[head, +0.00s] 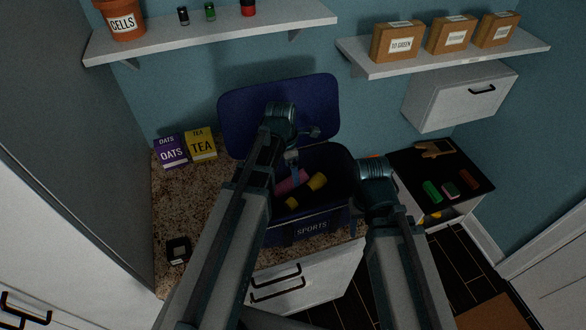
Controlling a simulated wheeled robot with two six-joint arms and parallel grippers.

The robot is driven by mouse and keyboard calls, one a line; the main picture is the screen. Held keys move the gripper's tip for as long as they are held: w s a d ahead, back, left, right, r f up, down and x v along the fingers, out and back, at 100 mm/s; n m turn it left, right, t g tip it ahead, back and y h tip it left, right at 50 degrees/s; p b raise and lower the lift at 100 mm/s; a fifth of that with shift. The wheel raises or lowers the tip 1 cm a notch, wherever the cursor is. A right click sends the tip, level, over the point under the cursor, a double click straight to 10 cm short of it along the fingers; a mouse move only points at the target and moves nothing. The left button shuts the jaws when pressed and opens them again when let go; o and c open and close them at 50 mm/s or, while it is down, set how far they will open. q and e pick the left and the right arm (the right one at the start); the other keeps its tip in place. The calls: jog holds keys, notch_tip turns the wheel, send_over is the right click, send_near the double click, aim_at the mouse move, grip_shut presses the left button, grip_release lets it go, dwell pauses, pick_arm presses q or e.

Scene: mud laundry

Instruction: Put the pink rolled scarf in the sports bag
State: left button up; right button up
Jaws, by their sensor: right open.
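The dark blue sports bag (312,228) stands on the speckled counter with its lid (236,112) raised against the wall. A pink roll (296,180), apparently the rolled scarf, lies inside the bag, partly covered by my arm. My left arm reaches over the bag, and its slim end (292,156) hangs at the bag's mouth close to the pink roll. I cannot tell whether its fingers touch the roll. My right arm stands at the bag's right side. My right gripper is open, but my own arm hides most of it.
Two yellow items (317,181) are also in the bag. The oats box (170,152) and tea box (201,144) stand left of it, with a small black container (178,250) in front. A black-topped unit (408,165) at the right holds several small coloured items. Shelves hang above.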

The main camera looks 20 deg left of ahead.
pick_arm(q)
notch_tip(320, 180, up, 6)
jog(key=p, duration=0.5)
jog(key=s+d+m+y, duration=0.1)
jog(key=s+d+m, duration=0.4)
jog(key=m, duration=0.9)
jog(key=s+d+m+g+y, duration=0.1)
jog(key=s+d+m, duration=0.5)
jog(key=m, duration=0.8)
jog(key=shift+s+d+f+m, duration=0.15)
jog(key=shift+s+d+m, duration=0.15)
jog(key=shift+s, duration=1.5)
